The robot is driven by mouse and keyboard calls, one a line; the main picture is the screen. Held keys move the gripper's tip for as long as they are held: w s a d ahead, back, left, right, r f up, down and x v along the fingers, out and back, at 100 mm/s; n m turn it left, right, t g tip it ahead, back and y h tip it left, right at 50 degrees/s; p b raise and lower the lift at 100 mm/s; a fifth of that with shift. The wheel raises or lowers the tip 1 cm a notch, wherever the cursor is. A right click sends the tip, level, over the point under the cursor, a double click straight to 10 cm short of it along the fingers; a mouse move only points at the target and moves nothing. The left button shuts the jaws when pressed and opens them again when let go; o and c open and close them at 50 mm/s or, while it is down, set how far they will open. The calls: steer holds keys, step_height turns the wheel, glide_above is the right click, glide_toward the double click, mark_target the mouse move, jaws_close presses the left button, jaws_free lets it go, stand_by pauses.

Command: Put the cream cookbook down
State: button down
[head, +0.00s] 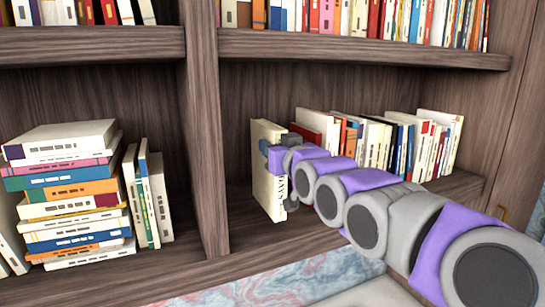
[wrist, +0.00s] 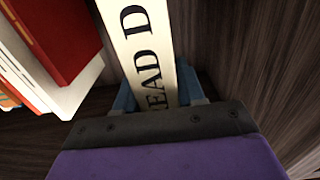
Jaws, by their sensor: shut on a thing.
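The cream cookbook (head: 268,188) stands upright on the lower shelf, at the left end of the middle compartment, with its spine outward. Its spine also shows in the wrist view (wrist: 142,40), with large dark letters. My gripper (head: 279,160) is shut on the cookbook, with a blue finger on either side of the spine. In the wrist view my gripper (wrist: 158,98) covers the lower part of the spine. Whether the book's bottom edge touches the shelf is hard to tell.
A row of books (head: 385,140) stands to the right of the cookbook, with a red one (wrist: 50,40) nearest. A wooden divider (head: 203,130) is to the left. Beyond it are a book stack (head: 70,190) and upright books (head: 150,200). A shelf board (head: 360,48) runs above.

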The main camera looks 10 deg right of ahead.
mark_target(270, 190)
steer(key=f, duration=0.1)
steer(key=f+p, duration=0.1)
steer(key=f, duration=0.1)
steer(key=shift+w+f, duration=0.1)
steer(key=shift+w, duration=0.3)
steer(key=shift+f, duration=0.1)
steer(key=c, duration=1.1)
jaws_free()
steer(key=o, duration=0.4)
steer(key=shift+d, duration=0.15)
